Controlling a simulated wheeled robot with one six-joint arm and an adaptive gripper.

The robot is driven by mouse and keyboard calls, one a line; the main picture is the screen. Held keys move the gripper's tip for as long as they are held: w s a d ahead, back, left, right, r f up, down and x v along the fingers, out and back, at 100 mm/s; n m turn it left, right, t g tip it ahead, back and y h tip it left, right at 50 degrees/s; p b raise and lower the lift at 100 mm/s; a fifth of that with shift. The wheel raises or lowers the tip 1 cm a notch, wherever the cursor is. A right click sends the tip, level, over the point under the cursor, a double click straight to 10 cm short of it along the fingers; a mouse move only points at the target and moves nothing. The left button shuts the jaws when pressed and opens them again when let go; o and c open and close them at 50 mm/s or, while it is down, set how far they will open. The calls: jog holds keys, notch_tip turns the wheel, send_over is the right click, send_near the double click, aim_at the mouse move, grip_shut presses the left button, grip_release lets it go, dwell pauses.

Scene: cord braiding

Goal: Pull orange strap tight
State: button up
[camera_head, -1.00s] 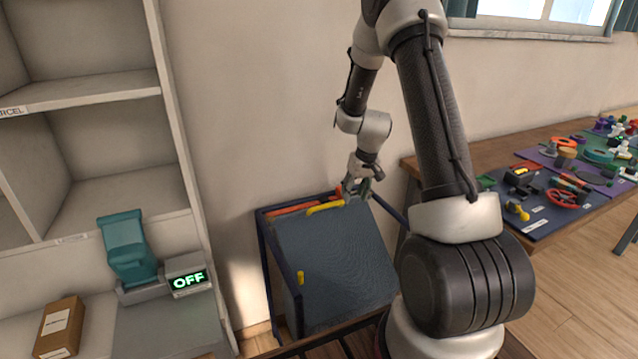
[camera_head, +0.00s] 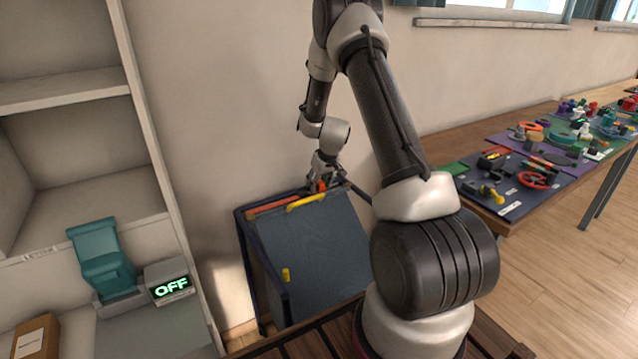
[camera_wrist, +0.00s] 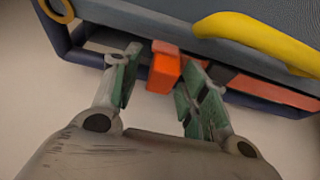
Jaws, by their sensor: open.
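The orange strap (camera_head: 272,206) lies along the top back edge of a dark blue frame. Its orange end piece (camera_head: 321,187) stands up near the top right of the frame. More of the orange strap runs off to the right there. In the head view my gripper (camera_head: 322,180) is at the orange end. My gripper is open.
A yellow strap (camera_head: 307,201) lies on the top edge of the grey-blue panel (camera_head: 325,250), with a yellow piece (camera_head: 286,274) lower on its side. A shelf with a teal device (camera_head: 103,258) and an "OFF" display (camera_head: 170,287) stands left. A cluttered table (camera_head: 480,222) stands right.

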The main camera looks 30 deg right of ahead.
grip_shut()
jog(key=d, duration=0.7)
jog(key=shift+w+d, duration=0.15)
jog(key=shift+d, duration=0.25)
grip_release()
jog(key=v, duration=1.2)
